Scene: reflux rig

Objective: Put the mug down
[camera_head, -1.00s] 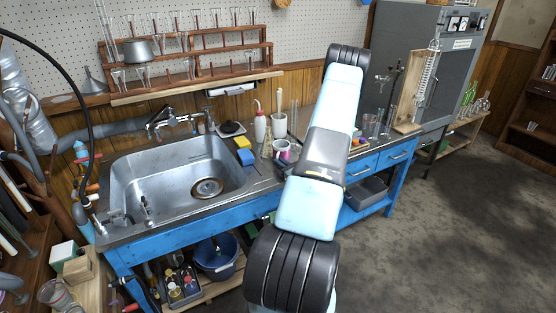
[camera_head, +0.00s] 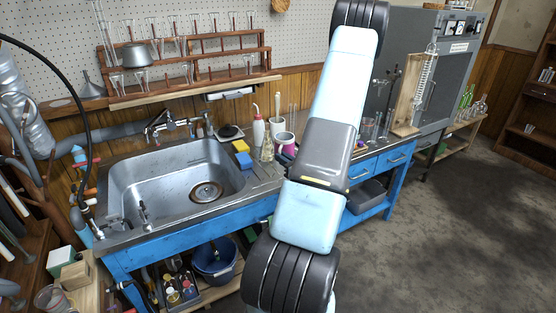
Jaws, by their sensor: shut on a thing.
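A white mug with purple-pink on it (camera_head: 284,139) shows at the back of the workbench, just left of my arm. It is small in the picture, and my arm passes close beside its right side. I cannot tell whether its base touches the bench top. My gripper is not visible; my arm's upper links fill the middle of the picture and hide what lies behind them.
A steel sink (camera_head: 175,180) takes up the bench's left part. Yellow and blue sponges (camera_head: 243,157), a white wash bottle (camera_head: 259,130) and a white container (camera_head: 277,125) stand near the mug. Glassware (camera_head: 370,129) stands right of my arm.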

